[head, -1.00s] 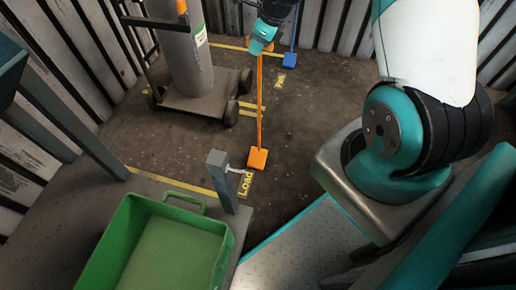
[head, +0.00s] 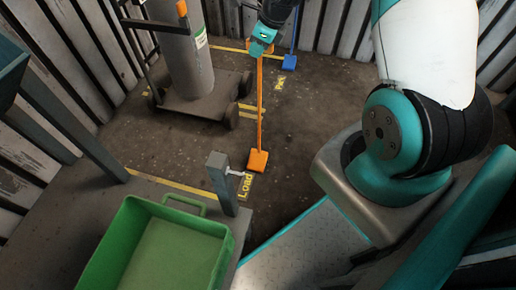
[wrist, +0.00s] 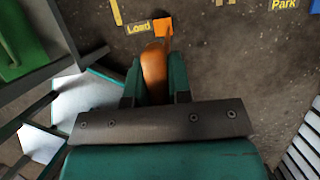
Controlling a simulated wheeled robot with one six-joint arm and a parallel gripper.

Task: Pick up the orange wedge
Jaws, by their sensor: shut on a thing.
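The orange wedge (head: 258,161) is a small block at the foot of a long thin orange handle. It is low by the yellow "Load" marking on the floor; I cannot tell whether it touches the floor. My gripper (head: 262,46) is at the top of the handle, at the back of the head view. In the wrist view my gripper (wrist: 153,85) has its teal fingers shut on the orange handle, and the wedge (wrist: 163,27) shows beyond it beside "Load".
A blue wedge (head: 289,62) with its own handle stands near the "Park" marking. A wheeled cart (head: 205,104) carries a grey cylinder (head: 180,60) at the left. A grey post (head: 221,183) and a green bin (head: 215,262) are in front. Ribbed walls enclose the floor.

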